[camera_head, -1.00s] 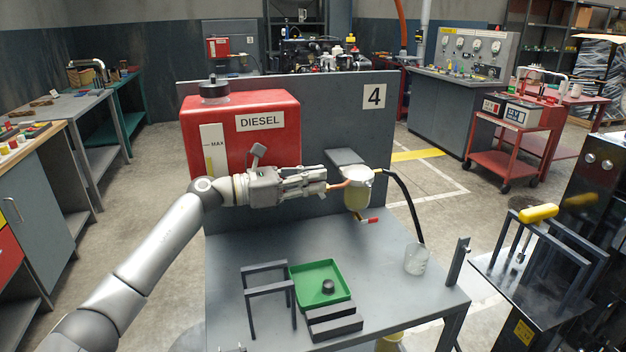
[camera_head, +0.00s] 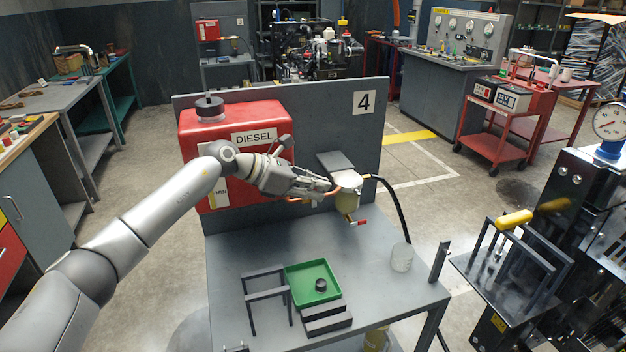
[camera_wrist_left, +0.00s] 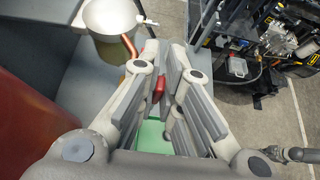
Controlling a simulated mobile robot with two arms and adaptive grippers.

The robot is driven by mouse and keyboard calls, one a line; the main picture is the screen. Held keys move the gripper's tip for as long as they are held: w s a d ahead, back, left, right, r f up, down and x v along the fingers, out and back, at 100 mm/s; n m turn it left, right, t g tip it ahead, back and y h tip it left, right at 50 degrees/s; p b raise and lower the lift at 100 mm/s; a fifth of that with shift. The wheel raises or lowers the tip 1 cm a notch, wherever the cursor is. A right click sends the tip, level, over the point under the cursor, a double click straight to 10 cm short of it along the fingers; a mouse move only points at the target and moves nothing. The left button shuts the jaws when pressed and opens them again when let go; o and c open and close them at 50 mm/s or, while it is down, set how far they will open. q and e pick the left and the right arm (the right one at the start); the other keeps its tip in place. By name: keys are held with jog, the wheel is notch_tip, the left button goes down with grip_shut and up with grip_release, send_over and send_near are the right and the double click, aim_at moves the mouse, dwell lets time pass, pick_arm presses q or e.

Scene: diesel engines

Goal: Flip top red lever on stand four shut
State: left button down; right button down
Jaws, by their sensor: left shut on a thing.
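Stand four (camera_head: 340,128) is a grey panel and bench with a red DIESEL tank (camera_head: 230,118) and a pale filter bowl (camera_head: 346,190) fed by a copper pipe (camera_head: 298,198). My left gripper (camera_head: 332,188) is beside the filter bowl, at its left. In the left wrist view, a red lever (camera_wrist_left: 160,84) is between the fingers, and my left gripper (camera_wrist_left: 156,66) is shut on it. In the head view, the fingers hide this top lever. A lower red lever (camera_head: 360,222) sticks out to the right below the bowl. My right gripper is not in view.
On the bench stand a green tray (camera_head: 330,270) with a dark cap in it, a grey frame (camera_head: 264,270), a stepped dark block (camera_head: 325,322) and a clear beaker (camera_head: 401,257). A black hose (camera_head: 400,205) hangs right of the bowl.

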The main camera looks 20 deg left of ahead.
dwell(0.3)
pick_arm(q)
jog(key=c, duration=1.6)
grip_release()
jog(key=v, duration=1.2)
jog(key=shift+r, duration=0.15)
jog(key=shift+w+d, duration=0.1)
jog(key=shift+d, duration=0.05)
